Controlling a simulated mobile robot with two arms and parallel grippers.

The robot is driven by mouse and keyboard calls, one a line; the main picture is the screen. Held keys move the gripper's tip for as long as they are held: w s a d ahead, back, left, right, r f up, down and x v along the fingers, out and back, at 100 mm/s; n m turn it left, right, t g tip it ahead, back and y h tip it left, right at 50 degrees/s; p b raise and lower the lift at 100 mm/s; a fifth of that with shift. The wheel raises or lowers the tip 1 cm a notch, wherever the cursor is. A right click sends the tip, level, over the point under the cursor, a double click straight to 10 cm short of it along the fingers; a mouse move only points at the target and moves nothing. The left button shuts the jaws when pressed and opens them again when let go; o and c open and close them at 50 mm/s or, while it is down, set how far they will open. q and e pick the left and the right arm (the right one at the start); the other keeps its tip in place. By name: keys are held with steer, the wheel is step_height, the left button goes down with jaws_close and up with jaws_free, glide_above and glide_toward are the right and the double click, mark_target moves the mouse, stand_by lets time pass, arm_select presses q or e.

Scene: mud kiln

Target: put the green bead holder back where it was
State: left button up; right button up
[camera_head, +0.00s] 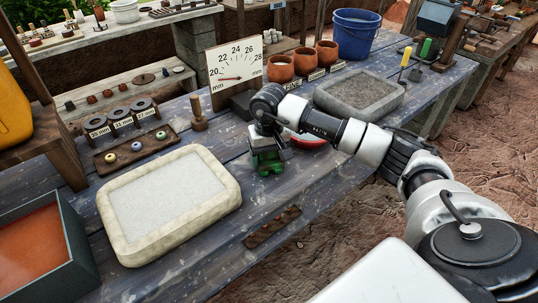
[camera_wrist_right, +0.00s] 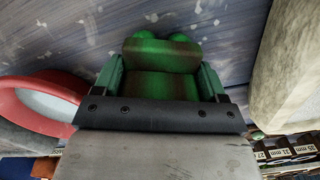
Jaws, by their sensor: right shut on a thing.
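The green bead holder (camera_head: 266,162) is at the middle of the blue-grey table, under my right gripper (camera_head: 267,150). In the right wrist view the bead holder (camera_wrist_right: 160,62) is dark green with brownish patches and sits between the two green fingers. My right gripper (camera_wrist_right: 160,80) is shut on it. I cannot tell whether the holder touches the table. My left gripper is not in view.
A pale stone tray (camera_head: 228,199) stands left of the holder, and a red-rimmed bowl (camera_head: 312,140) close to its right, partly behind my arm. A strip (camera_head: 272,228) with small beads lies near the front edge. A wooden peg (camera_head: 198,114) stands behind.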

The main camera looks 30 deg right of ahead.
steer(key=shift+f, duration=0.2)
steer(key=o, duration=1)
steer(key=shift+r, duration=0.2)
steer(key=shift+r, duration=0.25)
step_height(320, 180, up, 12)
steer(key=shift+f, duration=0.2)
